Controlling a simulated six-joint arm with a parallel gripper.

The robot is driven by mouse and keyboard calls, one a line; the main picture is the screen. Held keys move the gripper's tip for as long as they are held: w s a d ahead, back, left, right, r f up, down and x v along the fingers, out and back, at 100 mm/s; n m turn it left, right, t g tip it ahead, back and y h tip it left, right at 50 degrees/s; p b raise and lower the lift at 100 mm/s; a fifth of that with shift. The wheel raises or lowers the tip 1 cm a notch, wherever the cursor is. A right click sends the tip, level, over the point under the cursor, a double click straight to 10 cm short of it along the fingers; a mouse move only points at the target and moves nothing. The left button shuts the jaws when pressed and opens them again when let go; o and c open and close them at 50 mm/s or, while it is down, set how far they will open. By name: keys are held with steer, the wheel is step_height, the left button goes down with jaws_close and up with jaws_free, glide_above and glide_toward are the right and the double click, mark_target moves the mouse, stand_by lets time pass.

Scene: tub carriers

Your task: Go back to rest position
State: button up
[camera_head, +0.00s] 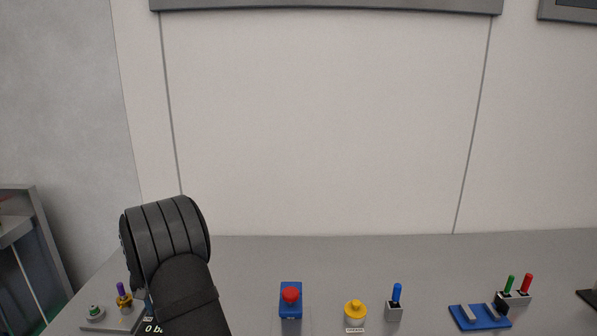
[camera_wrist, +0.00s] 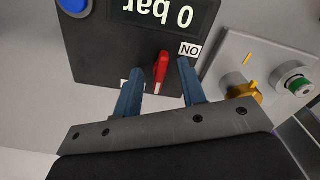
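In the wrist view my gripper (camera_wrist: 158,68) shows as two blue-grey fingers spread apart. A red lever (camera_wrist: 161,68) on a dark box (camera_wrist: 103,50) shows between the fingertips, with gaps on both sides. No finger visibly touches it, and I cannot tell how far away it is. The box has a display reading "0 bar" (camera_wrist: 158,14), upside down here. In the head view my arm reaches over the left part of the table and hides my gripper and most of the box.
The grey table (camera_head: 250,262) holds a red button on a blue box (camera_head: 291,308), a yellow button (camera_head: 355,312), a blue-handled switch (camera_head: 395,306), a blue plate (camera_head: 478,318) and green and red levers (camera_head: 514,298). A panel with knobs (camera_wrist: 247,65) stands beside the dark box.

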steer(key=n, duration=0.7)
stand_by(0.4)
steer(key=shift+o, duration=0.2)
steer(key=o, duration=0.6)
steer(key=w+d+r+n+g+y, duration=0.15)
steer(key=d+r+n, duration=0.25)
steer(key=r, duration=0.4)
steer(key=d+r+n+t+y, duration=0.1)
steer(key=d+r+n+y, duration=0.25)
steer(key=r, duration=0.45)
steer(key=shift+h, duration=0.3)
steer(key=x, duration=1.7)
steer(key=shift+s+a, duration=0.25)
steer(key=shift+s, duration=0.1)
steer(key=shift+c, duration=0.4)
